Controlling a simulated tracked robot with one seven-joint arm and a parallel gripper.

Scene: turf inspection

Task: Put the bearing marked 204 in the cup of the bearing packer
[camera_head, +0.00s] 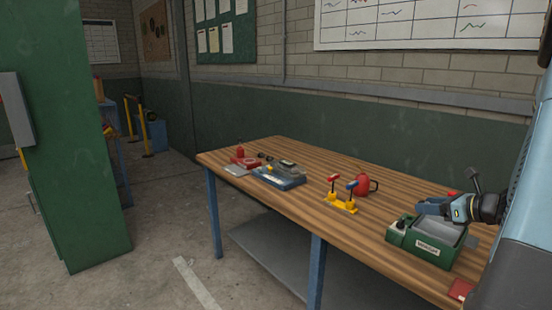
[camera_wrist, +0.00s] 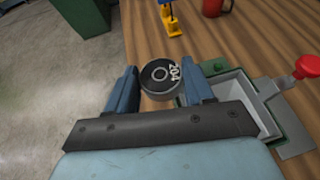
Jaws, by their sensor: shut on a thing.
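The bearing marked 204 (camera_wrist: 160,75) is a dark ring with white digits, its face turned to the wrist camera. My gripper (camera_wrist: 160,88) is shut on it, with one blue finger on each side. In the head view my gripper (camera_head: 432,207) is over the left part of a green box with a grey tray (camera_head: 430,247) at the table's right end. The box also shows at the right of the wrist view (camera_wrist: 285,115). A red knob (camera_wrist: 308,66) stands beside it there. I cannot tell which part is the packer or its cup.
Several red, grey and blue items (camera_head: 279,174) lie at the left end of the wooden table (camera_head: 300,210). Bare wood lies between them.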

